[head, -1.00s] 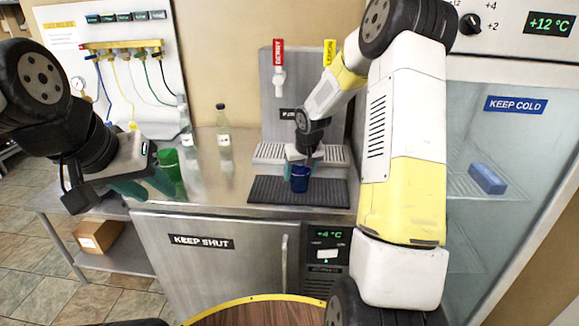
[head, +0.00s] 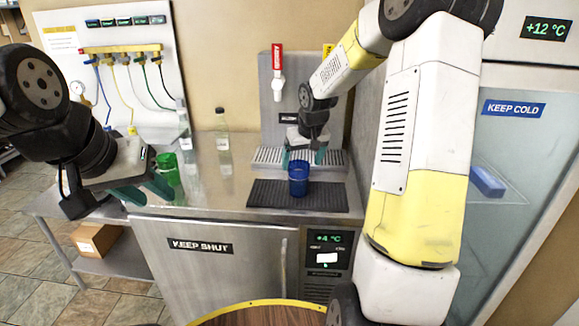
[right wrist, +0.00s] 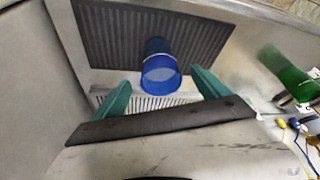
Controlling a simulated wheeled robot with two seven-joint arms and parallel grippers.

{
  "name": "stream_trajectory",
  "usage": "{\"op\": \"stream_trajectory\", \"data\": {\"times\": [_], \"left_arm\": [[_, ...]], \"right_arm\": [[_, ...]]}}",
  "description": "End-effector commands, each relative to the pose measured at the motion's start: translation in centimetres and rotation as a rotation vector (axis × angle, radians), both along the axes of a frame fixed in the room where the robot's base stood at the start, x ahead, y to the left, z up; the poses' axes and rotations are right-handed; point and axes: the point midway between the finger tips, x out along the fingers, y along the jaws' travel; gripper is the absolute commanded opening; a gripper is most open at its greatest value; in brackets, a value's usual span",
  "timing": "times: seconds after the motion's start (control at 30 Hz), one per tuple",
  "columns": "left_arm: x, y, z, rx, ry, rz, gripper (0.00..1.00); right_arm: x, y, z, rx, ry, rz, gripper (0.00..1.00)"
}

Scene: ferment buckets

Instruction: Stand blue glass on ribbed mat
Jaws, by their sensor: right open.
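The blue glass (head: 298,180) stands upright on the dark ribbed mat (head: 335,196), near the middle of the mat, in front of the dispenser. It also shows in the right wrist view (right wrist: 160,74), with the mat (right wrist: 100,35) around and behind it. My right gripper (head: 304,158) is open just behind and above the glass. In the right wrist view its two green fingers (right wrist: 160,92) are spread wide on either side, apart from the glass. My left gripper (head: 150,190) is at the left, near a green glass (head: 168,170); whether its fingers are open is unclear.
A metal dispenser (head: 270,105) with a red-labelled tap and a drip grille (head: 268,156) stands behind the mat. A clear bottle (head: 222,125) stands at the back of the counter. The steel counter (head: 215,190) left of the mat is clear.

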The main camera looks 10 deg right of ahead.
Motion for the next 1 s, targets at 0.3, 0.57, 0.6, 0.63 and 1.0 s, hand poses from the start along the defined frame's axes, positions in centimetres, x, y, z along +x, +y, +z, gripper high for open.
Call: {"op": "stream_trajectory", "data": {"times": [0.3,0.57,0.6,0.63,1.0], "left_arm": [[0.0,0.0,0.0,0.0,0.0,0.0,0.36],[0.0,0.0,0.0,0.0,0.0,0.0,0.36],[0.0,0.0,0.0,0.0,0.0,0.0,0.36],[0.0,0.0,0.0,0.0,0.0,0.0,0.36],[0.0,0.0,0.0,0.0,0.0,0.0,0.36]], "right_arm": [[-1.7,-0.1,3.7,-0.003,-0.002,0.0,0.86],[-9.2,1.4,10.0,-0.02,-0.044,-0.01,0.86],[-11.1,1.7,11.1,-0.017,-0.054,-0.015,0.86],[-12.6,1.9,11.8,-0.012,-0.062,-0.018,0.86],[-27.7,4.4,14.4,0.134,-0.137,-0.029,0.86]]}}
